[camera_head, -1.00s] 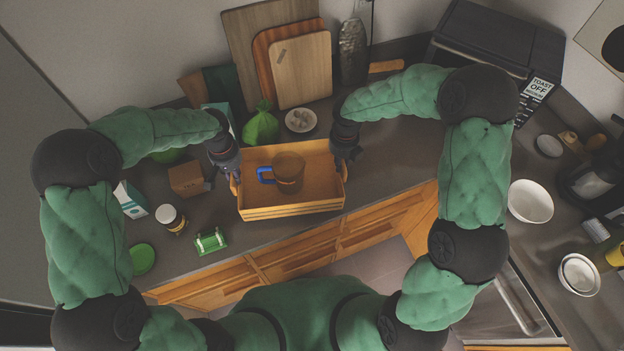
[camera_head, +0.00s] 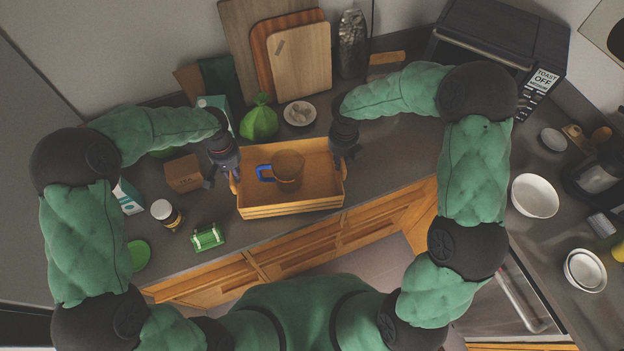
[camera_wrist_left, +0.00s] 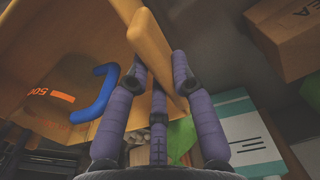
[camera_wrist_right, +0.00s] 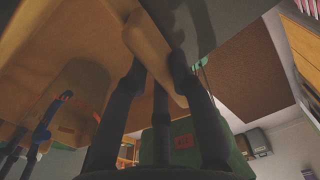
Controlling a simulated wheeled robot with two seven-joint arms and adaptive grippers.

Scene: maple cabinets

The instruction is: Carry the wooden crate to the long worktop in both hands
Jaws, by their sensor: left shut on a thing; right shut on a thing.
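The wooden crate (camera_head: 290,207) is in the middle of the head view, with the worktop (camera_head: 385,165) around it in the picture. A clear jug with a blue handle (camera_head: 289,170) stands inside it. My left gripper (camera_head: 234,180) is shut on the crate's left end handle; the left wrist view shows this handle (camera_wrist_left: 155,50) between the fingers. My right gripper (camera_head: 342,167) is shut on the right end handle, also seen in the right wrist view (camera_wrist_right: 150,48). The crate looks about level. The gap beneath it is hidden in the head view.
A green bag (camera_head: 259,120), a small bowl (camera_head: 300,113) and cutting boards (camera_head: 299,62) stand behind the crate. A brown box (camera_head: 184,173), a jar (camera_head: 166,213) and a green item (camera_head: 207,237) are to its left. A toaster oven (camera_head: 495,50) and bowls (camera_head: 535,195) are right.

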